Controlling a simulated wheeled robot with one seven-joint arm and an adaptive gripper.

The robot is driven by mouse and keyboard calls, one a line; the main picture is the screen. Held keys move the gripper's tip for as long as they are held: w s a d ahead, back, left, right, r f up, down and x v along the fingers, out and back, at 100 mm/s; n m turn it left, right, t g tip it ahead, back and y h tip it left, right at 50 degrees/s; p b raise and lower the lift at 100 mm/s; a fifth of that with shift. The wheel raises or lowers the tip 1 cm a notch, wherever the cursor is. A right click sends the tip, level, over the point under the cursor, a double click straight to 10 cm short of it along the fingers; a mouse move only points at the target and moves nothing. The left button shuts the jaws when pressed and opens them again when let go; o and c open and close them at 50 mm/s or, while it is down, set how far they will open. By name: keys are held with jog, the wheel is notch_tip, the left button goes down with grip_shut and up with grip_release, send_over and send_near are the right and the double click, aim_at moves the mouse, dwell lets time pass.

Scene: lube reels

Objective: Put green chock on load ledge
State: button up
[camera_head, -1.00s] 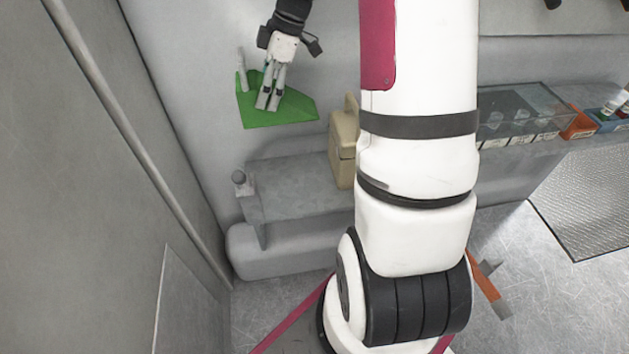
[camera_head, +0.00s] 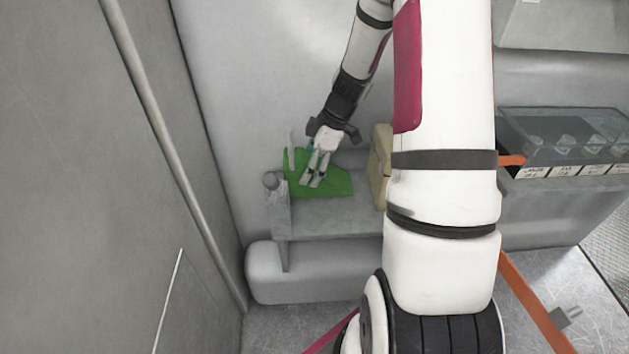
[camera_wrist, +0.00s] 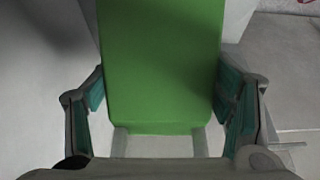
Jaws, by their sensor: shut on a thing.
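The green chock (camera_head: 335,186) is a wedge-shaped block at the ledge in the head view. My gripper (camera_head: 316,178) is shut on it from above. In the wrist view the chock (camera_wrist: 160,65) fills the space between the two teal-padded fingers (camera_wrist: 166,108). The load ledge (camera_head: 345,218) is a grey shelf against the wall, above a rounded base. The chock is over the ledge's back left part; I cannot tell whether it touches the surface.
A beige case (camera_head: 380,165) stands on the ledge right of the chock. A grey post with a round knob (camera_head: 276,195) is at the ledge's left end. A clear-lidded bin rack (camera_head: 565,145) is at the right. A grey panel wall (camera_head: 90,180) bounds the left.

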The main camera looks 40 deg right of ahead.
jog(key=shift+f+b, duration=0.35)
jog(key=shift+f, duration=1.85)
jog(key=shift+f, duration=0.15)
jog(key=o, duration=2)
jog(key=shift+c, duration=0.2)
